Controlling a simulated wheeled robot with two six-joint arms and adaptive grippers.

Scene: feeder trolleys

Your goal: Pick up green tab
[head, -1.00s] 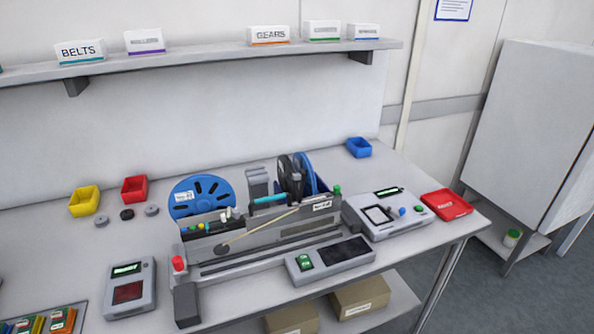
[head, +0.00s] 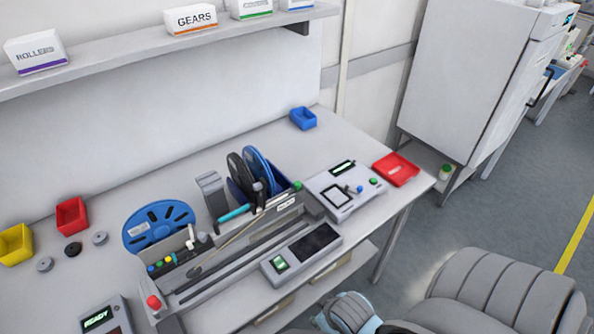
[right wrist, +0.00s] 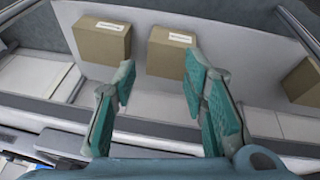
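Several green parts show in the head view, and I cannot tell which is the green tab. A green knob (head: 298,185) stands on the right end of the grey feeder (head: 238,243). My right gripper (head: 350,314) shows at the bottom edge, in front of the bench and apart from the feeder. In the right wrist view its teal fingers (right wrist: 160,76) are spread, with nothing between them. My left gripper is out of view.
A grey panel (head: 292,272), a tester box (head: 328,204) and a red tray (head: 396,169) stand right of the feeder. Brown boxes (right wrist: 103,42) lie on a lower shelf. A white cabinet (head: 460,80) stands beyond the bench.

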